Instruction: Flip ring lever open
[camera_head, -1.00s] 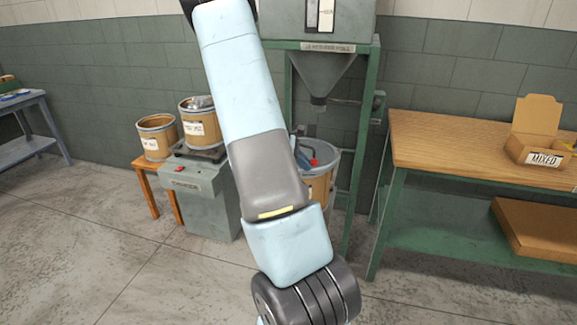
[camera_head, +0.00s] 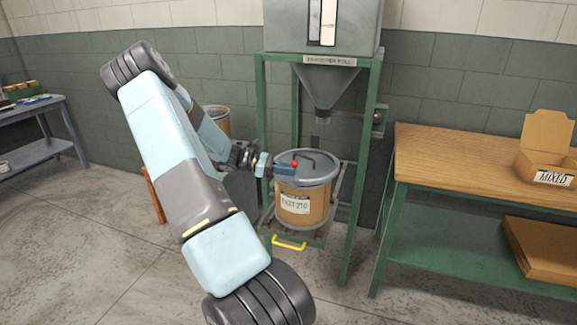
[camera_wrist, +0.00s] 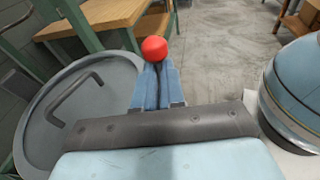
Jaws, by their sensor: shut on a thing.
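A brown fibre drum (camera_head: 302,208) with a white label stands under the hopper. Its grey lid (camera_head: 322,170) is on, with a bent bar handle, and a grey ring runs around the rim. The ring lever's red ball knob (camera_head: 294,163) shows at the left of the lid, and also in the wrist view (camera_wrist: 154,48). My gripper (camera_head: 284,171) reaches in from the left beside the rim. In the wrist view its blue fingers (camera_wrist: 157,86) are closed together on the lever, just below the knob. The lever's shaft and its joint to the ring are mostly hidden by the fingers.
The green hopper frame (camera_head: 262,115) surrounds the drum, with posts on both sides. A yellow handle (camera_head: 289,243) sticks out low in front. A wooden-topped bench (camera_head: 440,150) with an open box (camera_head: 545,155) stands at right. Another drum (camera_head: 218,120) is partly hidden behind my arm.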

